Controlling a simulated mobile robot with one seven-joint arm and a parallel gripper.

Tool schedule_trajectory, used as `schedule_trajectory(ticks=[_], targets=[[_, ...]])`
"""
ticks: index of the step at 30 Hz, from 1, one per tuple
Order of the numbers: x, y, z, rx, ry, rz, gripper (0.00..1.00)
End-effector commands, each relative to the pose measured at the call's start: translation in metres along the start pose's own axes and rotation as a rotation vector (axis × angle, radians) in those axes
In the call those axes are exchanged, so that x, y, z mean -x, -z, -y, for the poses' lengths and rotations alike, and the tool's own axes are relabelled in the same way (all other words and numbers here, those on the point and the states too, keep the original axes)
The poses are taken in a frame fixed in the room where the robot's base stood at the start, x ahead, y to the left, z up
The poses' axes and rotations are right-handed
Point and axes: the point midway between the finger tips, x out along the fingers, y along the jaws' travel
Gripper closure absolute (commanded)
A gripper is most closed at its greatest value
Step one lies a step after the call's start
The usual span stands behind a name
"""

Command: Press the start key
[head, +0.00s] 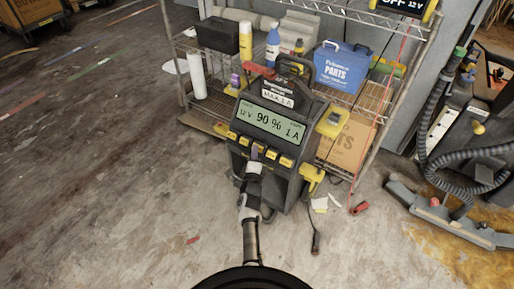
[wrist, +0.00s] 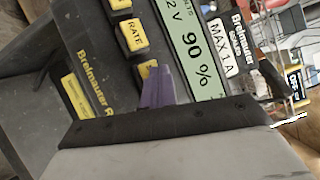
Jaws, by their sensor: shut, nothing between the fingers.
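The charger (head: 291,101) is a dark cabinet whose lit green display (head: 272,122) reads 12 V, 90 % and 1 A. A row of yellow keys (head: 286,161) runs below the display; their labels are too small to read in the head view. In the wrist view one key reads RATE (wrist: 133,33), and another key (wrist: 147,70) beside it is partly covered. No key marked start is legible. My gripper (head: 254,153) is shut and empty, in front of the middle of the key row. Its purple fingertips show in the wrist view (wrist: 158,88); I cannot tell whether they touch a key.
A wire shelf behind holds a blue parts box (head: 343,67), a black bin (head: 218,35), bottles and a cardboard box (head: 345,143). A yellow clamp (head: 312,175) hangs at the charger's right side. A floor machine with a hose (head: 437,130) stands right.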

Motion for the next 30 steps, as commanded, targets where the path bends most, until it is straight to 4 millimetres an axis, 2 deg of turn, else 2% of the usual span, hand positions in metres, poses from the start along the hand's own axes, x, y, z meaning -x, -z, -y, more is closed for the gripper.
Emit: schedule_trajectory(ticks=[5,20,30], targets=[[0.007,-0.005,0.008,0.000,0.000,-0.001,1.00],[0.012,-0.009,0.011,0.000,-0.001,0.001,1.00],[0.035,-0.026,0.029,0.000,-0.002,0.001,1.00]])
